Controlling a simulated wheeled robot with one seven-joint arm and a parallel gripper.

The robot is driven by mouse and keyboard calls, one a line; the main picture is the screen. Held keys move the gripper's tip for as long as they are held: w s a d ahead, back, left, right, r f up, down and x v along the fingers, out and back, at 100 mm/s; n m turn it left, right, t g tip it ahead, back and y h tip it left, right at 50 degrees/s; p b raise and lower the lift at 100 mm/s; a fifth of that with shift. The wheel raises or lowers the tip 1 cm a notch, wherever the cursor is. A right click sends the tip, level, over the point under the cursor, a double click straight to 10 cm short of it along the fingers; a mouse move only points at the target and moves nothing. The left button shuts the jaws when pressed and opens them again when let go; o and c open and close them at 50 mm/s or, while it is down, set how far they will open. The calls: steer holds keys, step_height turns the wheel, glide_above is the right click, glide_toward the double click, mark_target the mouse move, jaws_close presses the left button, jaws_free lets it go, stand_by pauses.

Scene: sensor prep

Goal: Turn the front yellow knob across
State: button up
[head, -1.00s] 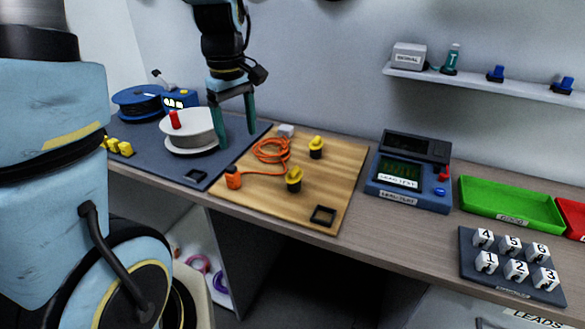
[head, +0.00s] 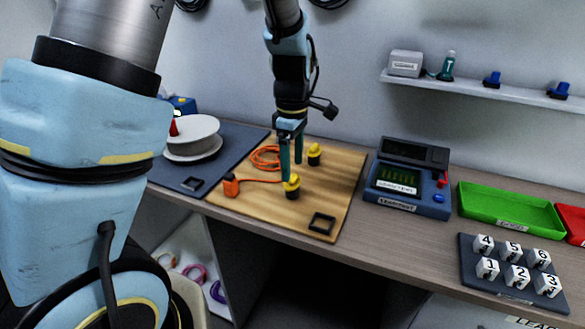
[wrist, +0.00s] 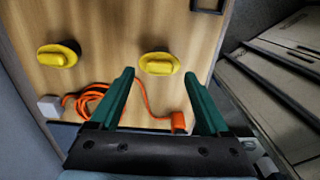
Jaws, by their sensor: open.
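The front yellow knob (head: 292,187) sits on a black base on the wooden board (head: 262,212). The back yellow knob (head: 314,150) stands behind it. In the wrist view the front knob (wrist: 158,63) lies crosswise, just beyond the two fingertips and between them in the picture. The back knob (wrist: 57,55) is farther left there. My gripper (head: 291,172) is open and empty, pointing down at the front knob. One finger overlaps the knob in the head view. I cannot tell whether it touches.
An orange cable (head: 262,158) with an orange plug (head: 230,185) lies left of the front knob. A black square frame (head: 321,223) is on the board's front right. A blue tester (head: 408,190) stands to the right. A white reel (head: 192,138) is at left.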

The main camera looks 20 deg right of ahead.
mark_target(292, 180)
steer(key=shift+f, duration=1.35)
steer(key=shift+c, duration=0.2)
jaws_close()
